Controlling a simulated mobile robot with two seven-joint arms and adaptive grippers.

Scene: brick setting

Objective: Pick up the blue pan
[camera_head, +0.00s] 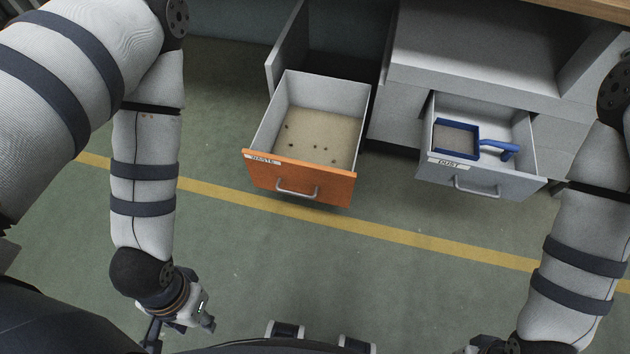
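The blue pan (491,147) lies inside the open grey drawer (470,180) labelled "DUST", at the right. It has a square blue rim, a greyish inside and a blue handle pointing right. My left gripper (180,331) is at the lower left, far from the pan, with its fingers apart and nothing seen between them. The bottom edge cuts off part of it. Of my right gripper (488,345) only a small part shows at the bottom edge, below the grey drawer and well away from the pan; its fingers are hidden.
An open drawer with an orange front (298,182), labelled "WASTE", stands left of the grey one and holds several small dark bits. A grey cabinet (480,62) stands behind. The green floor (330,265) with a yellow line is clear in front of the drawers.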

